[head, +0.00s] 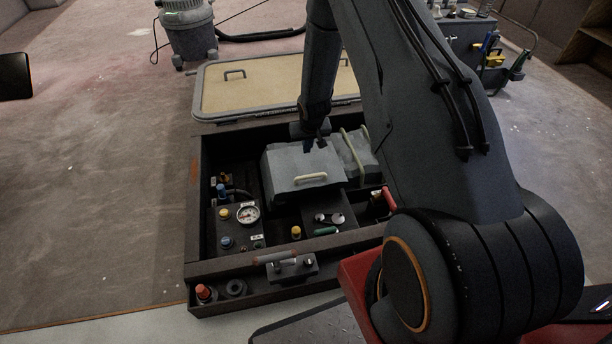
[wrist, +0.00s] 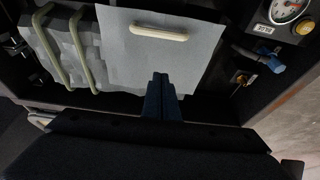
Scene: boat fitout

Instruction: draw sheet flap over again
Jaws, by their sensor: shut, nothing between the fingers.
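The grey sheet flap (head: 301,174) lies in the dark open bay, with a pale bar handle across its near part. It also shows in the wrist view (wrist: 155,60), with the handle (wrist: 159,32) near the top of the picture. A grey bundle (head: 355,153) with pale straps lies against the flap's right side in the head view. My gripper (head: 314,146) is at the flap's far edge, pointing down. In the wrist view its fingers (wrist: 161,84) are closed together over the flap's edge, with nothing between them. Whether they touch the sheet cannot be told.
A gauge (head: 248,213) and several coloured valves stand left of the flap inside the bay. The bay's dark rim (head: 193,200) surrounds it. A tan lid panel (head: 270,91) with handles lies behind. A grey vacuum (head: 188,28) stands at the back; open floor lies left.

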